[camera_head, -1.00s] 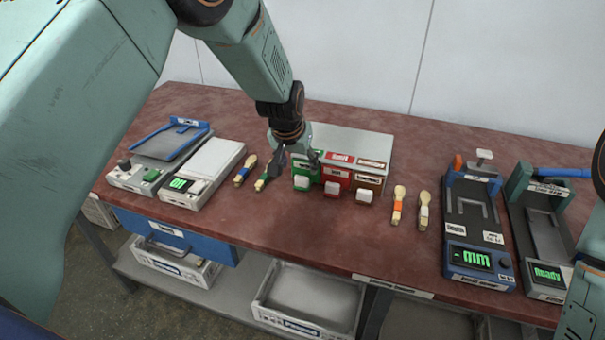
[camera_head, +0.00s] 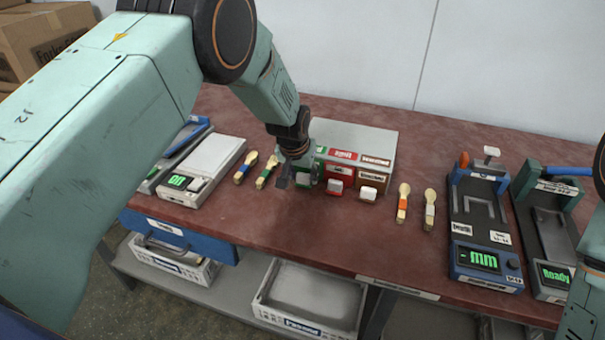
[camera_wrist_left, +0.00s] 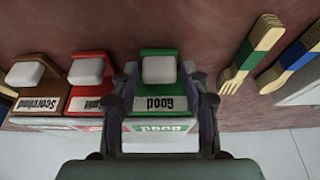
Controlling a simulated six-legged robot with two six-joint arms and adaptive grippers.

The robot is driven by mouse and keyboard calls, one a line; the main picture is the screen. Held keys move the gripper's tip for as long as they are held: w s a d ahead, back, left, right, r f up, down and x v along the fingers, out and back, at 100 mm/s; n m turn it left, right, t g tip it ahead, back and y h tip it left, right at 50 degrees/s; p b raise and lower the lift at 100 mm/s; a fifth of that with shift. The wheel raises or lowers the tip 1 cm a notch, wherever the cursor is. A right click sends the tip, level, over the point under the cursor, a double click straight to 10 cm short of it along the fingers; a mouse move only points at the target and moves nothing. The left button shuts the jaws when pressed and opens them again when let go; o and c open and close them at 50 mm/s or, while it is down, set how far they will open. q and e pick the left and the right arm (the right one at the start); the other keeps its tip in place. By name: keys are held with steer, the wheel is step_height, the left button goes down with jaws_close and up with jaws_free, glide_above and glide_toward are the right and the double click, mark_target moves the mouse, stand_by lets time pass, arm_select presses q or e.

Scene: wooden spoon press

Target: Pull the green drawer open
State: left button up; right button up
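The green drawer (camera_head: 320,166) is the left one of three small drawers in a grey box (camera_head: 362,137). It appears shut, level with the red drawer. My left gripper (camera_head: 304,183) is in front of it and partly hides its front. In the left wrist view the green drawer (camera_wrist_left: 159,103) shows a "Good" label and a white block handle (camera_wrist_left: 159,70). My left gripper (camera_wrist_left: 160,80) is open, one finger on each side of the handle, with small gaps visible. My right gripper is out of view.
The red drawer (camera_head: 340,173) and brown drawer (camera_head: 373,178) stand close to the right. Wooden cutlery with a green band (camera_head: 266,172) and a blue band (camera_head: 245,168) lies left. The table (camera_head: 300,232) is clear in front of the drawers.

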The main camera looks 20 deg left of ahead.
arm_select(q)
steer(key=shift+s+d+r, duration=0.1)
steer(key=shift+s+r, duration=0.3)
steer(key=c, duration=0.3)
steer(key=shift+w+f, duration=0.1)
steer(key=shift+w, duration=0.05)
steer(key=c, duration=0.3)
jaws_close()
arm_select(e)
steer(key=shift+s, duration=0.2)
